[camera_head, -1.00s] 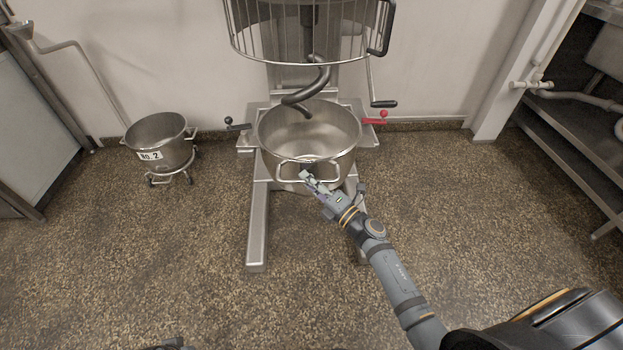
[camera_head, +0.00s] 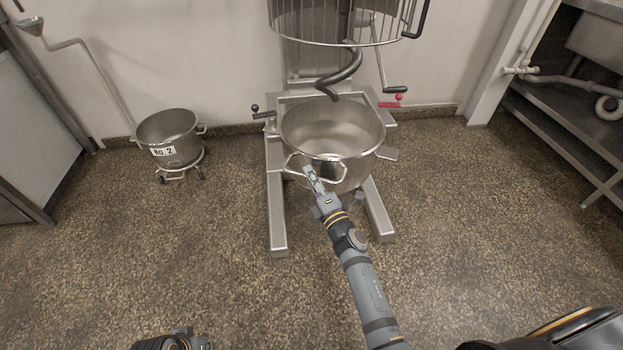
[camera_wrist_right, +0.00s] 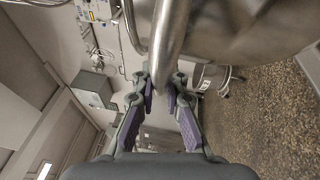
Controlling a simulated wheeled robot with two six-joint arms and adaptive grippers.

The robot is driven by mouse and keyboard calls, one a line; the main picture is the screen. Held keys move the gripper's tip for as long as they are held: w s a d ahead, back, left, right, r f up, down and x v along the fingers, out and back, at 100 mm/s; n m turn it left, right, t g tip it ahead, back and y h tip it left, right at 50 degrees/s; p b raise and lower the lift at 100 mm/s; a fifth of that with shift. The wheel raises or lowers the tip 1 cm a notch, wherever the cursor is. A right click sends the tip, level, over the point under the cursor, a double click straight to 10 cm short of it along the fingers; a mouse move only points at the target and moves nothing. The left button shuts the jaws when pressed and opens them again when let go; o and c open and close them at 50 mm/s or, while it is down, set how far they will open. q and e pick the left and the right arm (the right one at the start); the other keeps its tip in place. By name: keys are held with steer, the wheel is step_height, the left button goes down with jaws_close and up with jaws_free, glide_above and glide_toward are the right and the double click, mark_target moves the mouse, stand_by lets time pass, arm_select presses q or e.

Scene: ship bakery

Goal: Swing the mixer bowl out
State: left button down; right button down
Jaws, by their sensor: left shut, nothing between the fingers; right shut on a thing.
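The steel mixer bowl (camera_head: 336,173) hangs in the floor mixer's frame, its back rim below the dark spiral hook (camera_head: 340,78). It looks empty. A bracket (camera_head: 388,153) shows at its right side. My right gripper (camera_head: 310,172) is shut on the bowl's front wire handle (camera_head: 341,172). In the right wrist view the shiny handle bar (camera_wrist_right: 172,35) runs between the fingers (camera_wrist_right: 160,85), with the bowl wall (camera_wrist_right: 235,30) behind. My left gripper (camera_head: 174,341) shows only partly at the bottom edge, low and far from the bowl; its fingertips are hard to make out.
The raised wire guard (camera_head: 345,25) is above the bowl. A red-knobbed lever (camera_head: 392,102) and a black-knobbed lever (camera_head: 262,112) flank it. The mixer's feet (camera_head: 278,225) reach forward. A No. 2 bowl (camera_head: 168,140) on a dolly stands left. The front floor is clear.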

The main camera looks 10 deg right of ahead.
steer(key=shift+s+a+h, duration=0.15)
steer(key=shift+a+h, duration=0.15)
steer(key=shift+a, duration=0.2)
steer(key=c, duration=1.4)
jaws_free()
steer(key=shift+o, duration=0.2)
steer(key=v, duration=1.2)
steer(key=shift+c, duration=0.3)
